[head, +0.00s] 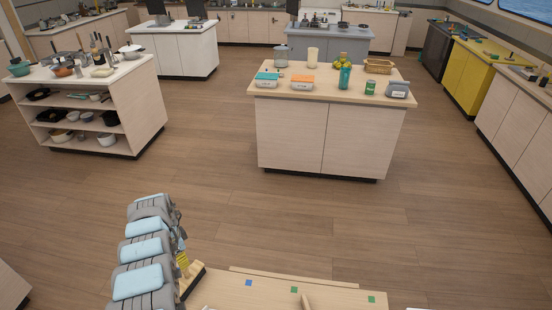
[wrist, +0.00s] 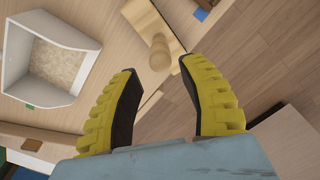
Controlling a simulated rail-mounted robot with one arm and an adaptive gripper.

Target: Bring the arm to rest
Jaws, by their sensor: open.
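My arm rises at the lower left of the head view, with grey links and pale blue covers. My gripper (wrist: 158,70) shows in the wrist view with two yellow, black-padded fingers spread apart and nothing between them. A bit of yellow finger also shows beside the arm in the head view (head: 182,260). Past the fingertips is a round wooden knob or peg (wrist: 159,52) on a pale wooden board; it looks apart from the fingers, though the exact distance is unclear.
A pale wooden worktop (head: 270,294) with small blue and green squares lies at the bottom of the head view. A white open bin (wrist: 88,62) with grainy beige contents stands at the wrist view's left. An island (head: 290,138) stands ahead; the floor between is clear.

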